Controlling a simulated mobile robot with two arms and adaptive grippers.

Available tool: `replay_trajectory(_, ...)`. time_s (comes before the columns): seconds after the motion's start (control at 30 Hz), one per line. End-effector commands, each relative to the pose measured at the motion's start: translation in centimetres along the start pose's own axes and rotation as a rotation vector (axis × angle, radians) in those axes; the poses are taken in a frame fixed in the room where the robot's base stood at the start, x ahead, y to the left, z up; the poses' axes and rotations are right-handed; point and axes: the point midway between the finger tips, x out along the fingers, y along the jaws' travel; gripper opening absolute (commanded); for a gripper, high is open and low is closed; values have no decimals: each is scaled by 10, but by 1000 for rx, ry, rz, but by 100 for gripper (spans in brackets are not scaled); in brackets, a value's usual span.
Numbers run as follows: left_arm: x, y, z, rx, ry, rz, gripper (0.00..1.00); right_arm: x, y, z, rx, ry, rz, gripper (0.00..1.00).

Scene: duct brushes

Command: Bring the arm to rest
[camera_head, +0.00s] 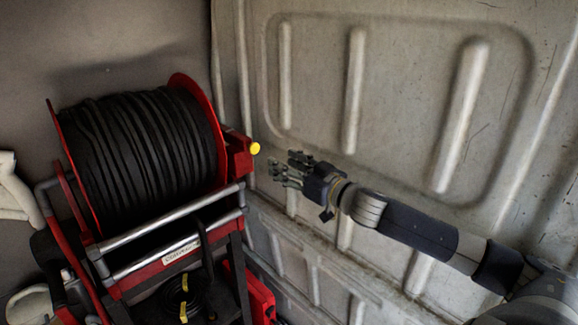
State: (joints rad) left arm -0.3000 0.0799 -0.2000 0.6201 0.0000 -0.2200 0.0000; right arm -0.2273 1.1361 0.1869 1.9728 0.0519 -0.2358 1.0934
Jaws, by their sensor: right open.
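My right arm comes in from the lower right and reaches toward the middle of the picture. My right gripper (287,171) is at its end, open and empty, pointing left. It shows in front of the pale wall panel, just right of the red machine's frame, and appears apart from it. My left gripper is not in view.
A red-framed machine with a large reel of black hose (145,145) stands at the left, with silver bars (165,232) and a yellow knob (255,148). A ribbed, scuffed metal wall panel (400,75) fills the back and right. A white object (14,190) shows at the left edge.

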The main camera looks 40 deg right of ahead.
Motion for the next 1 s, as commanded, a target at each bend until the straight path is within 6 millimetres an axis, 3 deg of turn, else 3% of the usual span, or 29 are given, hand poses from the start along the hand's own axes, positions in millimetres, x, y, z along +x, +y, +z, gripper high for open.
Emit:
replay_trajectory(0.77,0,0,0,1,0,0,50,-5,0,3,1,-5,4,47)
replay_trajectory(0.87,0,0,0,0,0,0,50,-10,-2,25,3,-40,32,47)
replay_trajectory(0.97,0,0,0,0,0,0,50,-25,-10,74,2,-132,94,47)
replay_trajectory(1.0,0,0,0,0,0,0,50,-34,-16,98,-2,-184,123,47)
